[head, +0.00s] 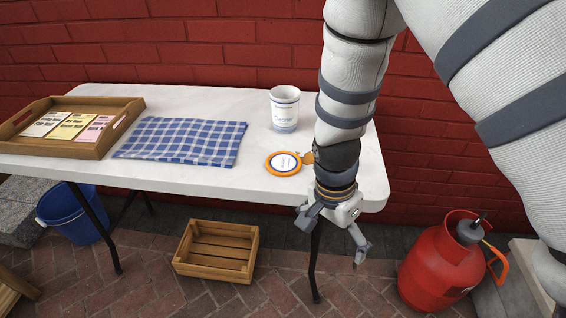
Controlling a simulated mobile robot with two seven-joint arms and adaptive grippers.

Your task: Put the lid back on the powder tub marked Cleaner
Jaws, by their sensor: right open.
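A white tub (285,112) with printed text stands upright on the white table, near its back right; its label is too small to read. No lid shows on its rim. A round orange lid (270,164) with a white and blue centre lies flat on the table in front of the tub, apart from it. My right gripper (334,238) hangs at the table's front edge, to the right of and nearer than the lid. Its fingers are spread and empty. My right wrist is close beside the lid's right side in the picture. My left gripper is out of view.
A blue checked cloth (182,140) lies mid-table. A wooden tray (122,121) with several cards is at the table's left. Below are a blue bucket (82,222), a wooden crate (215,264) and a red gas bottle (434,272). A red brick wall (200,55) stands behind.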

